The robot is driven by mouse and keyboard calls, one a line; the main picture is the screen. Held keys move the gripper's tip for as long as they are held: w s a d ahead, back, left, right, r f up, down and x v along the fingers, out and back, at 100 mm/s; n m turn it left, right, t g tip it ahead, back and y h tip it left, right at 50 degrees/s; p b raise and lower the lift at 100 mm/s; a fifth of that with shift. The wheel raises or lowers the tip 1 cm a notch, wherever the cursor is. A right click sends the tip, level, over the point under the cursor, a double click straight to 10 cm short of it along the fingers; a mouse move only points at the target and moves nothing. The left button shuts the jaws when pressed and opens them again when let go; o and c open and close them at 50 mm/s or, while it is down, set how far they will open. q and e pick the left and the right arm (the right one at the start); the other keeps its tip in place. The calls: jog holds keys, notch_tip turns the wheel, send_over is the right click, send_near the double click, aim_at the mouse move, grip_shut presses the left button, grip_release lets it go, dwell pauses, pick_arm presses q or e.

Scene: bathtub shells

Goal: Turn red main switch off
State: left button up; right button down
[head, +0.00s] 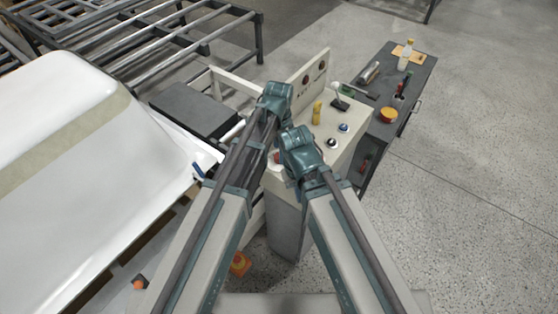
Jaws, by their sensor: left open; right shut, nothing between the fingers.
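A cream control console (350,150) stands in the middle of the head view. A small red part (277,157) shows at its near left edge between my arms, mostly hidden; I cannot tell if it is the main switch or how it is set. My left gripper (279,96) is open over the console's left side, by the upright back panel (309,77). My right gripper (298,143) is shut and empty, lower and slightly right, close to the red part. The fingers of both are hard to make out.
The console top also has a black knob (331,143), a blue knob (344,127), a yellow part (317,113) and a black lever (340,104). A dark tool cart (414,88) stands right behind. A white tub shell (80,170) fills the left. Floor at right is clear.

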pick_arm(q)
notch_tip(320, 180, down, 2)
jog(key=shift+f+b, duration=0.1)
jog(key=shift+b, duration=0.55)
grip_shut()
